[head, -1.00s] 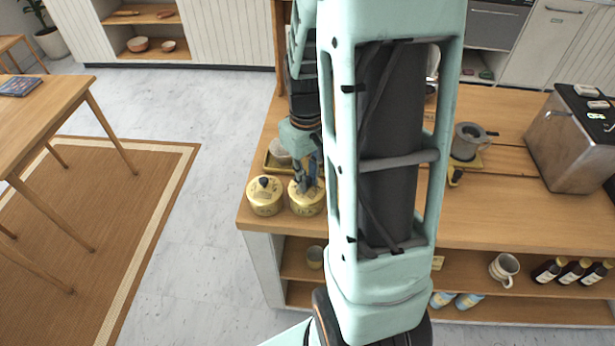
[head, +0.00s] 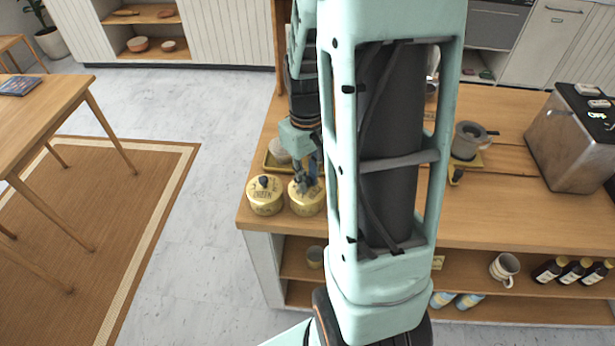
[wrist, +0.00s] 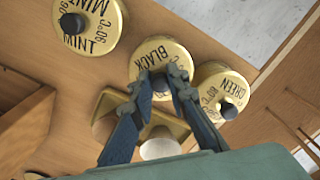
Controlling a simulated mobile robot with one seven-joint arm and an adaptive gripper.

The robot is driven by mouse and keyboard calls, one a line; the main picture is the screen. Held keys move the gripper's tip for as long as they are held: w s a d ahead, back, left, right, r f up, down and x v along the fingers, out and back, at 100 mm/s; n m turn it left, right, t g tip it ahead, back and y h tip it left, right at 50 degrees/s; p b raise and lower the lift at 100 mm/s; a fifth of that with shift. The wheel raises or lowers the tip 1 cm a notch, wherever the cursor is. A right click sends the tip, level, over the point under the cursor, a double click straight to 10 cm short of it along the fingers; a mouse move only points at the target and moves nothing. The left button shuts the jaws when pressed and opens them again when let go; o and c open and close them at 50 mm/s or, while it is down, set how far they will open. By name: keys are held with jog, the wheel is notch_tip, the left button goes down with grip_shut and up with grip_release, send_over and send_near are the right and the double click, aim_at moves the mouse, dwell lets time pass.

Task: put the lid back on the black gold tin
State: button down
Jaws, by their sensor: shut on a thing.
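The black gold tin (head: 306,202) stands near the left front corner of the counter, beside the green tin. Its gold lid, marked BLACK (wrist: 150,53), shows from above in the wrist view, with a dark knob in the middle. My gripper (wrist: 162,78) is shut on this knob. In the head view my gripper (head: 307,183) is right over the tin. The lid looks level and lined up with the tin, but I cannot tell whether it rests fully on the rim. The fingers hide most of the knob.
The lidded green tin (head: 265,198) stands close by on the left in the head view. A lidded mint tin (wrist: 92,28) shows in the wrist view. A yellowish tray (wrist: 112,104) with a pale round thing (wrist: 160,149) is behind. The counter edge is close.

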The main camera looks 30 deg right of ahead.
dwell(0.3)
jog(key=c, duration=1.3)
grip_release()
jog(key=shift+r+p, duration=2.6)
jog(key=shift+r, duration=0.95)
jog(key=shift+c, duration=0.5)
grip_shut()
